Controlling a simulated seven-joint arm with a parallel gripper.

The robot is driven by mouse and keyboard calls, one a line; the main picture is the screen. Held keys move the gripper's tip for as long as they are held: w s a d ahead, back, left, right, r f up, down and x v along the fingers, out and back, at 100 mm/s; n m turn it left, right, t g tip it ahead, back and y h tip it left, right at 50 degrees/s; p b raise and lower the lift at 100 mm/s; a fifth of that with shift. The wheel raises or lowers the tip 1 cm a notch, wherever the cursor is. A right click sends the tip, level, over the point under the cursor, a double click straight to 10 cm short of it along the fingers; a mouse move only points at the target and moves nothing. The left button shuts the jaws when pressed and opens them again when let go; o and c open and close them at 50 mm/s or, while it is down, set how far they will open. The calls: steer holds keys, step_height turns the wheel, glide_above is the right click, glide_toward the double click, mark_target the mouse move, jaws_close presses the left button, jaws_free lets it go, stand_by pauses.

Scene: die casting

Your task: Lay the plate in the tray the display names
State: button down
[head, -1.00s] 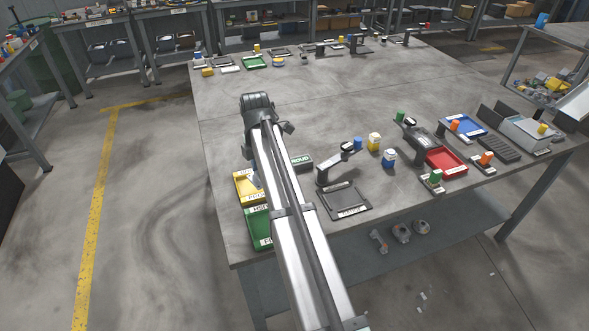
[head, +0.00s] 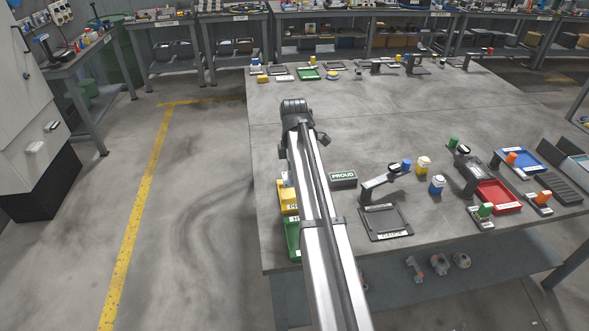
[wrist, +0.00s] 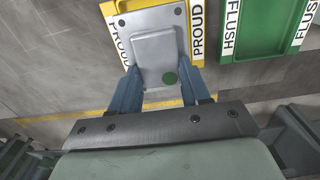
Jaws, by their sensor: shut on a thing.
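A grey stepped plate (wrist: 158,50) with a green dot is between the two blue fingers of my gripper (wrist: 160,78), which is shut on it. In the wrist view the plate overlaps the yellow tray (wrist: 183,5), labelled PROUD on both sides; I cannot tell whether it touches the tray. The green tray (wrist: 262,50), labelled FLUSH, lies to the right. In the head view the display (head: 343,178) reads PROUD. There my arm hides my gripper and much of the yellow tray (head: 288,198) and green tray (head: 292,238).
Right of my arm stand a dark labelled pad (head: 386,221), a black bracket fixture (head: 378,187), yellow-white and blue-white pots, and a red tray (head: 497,197). The table's left edge runs close beside the yellow and green trays. The table's middle is clear.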

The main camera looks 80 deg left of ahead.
glide_above(294, 196)
steer(key=shift+a+f, duration=0.1)
steer(key=shift+f, duration=2.5)
steer(key=shift+f, duration=0.85)
steer(key=shift+c, duration=1.6)
jaws_free()
steer(key=shift+r, duration=0.1)
steer(key=shift+o, duration=0.4)
steer(key=shift+r, duration=3.9)
steer(key=shift+w, duration=0.1)
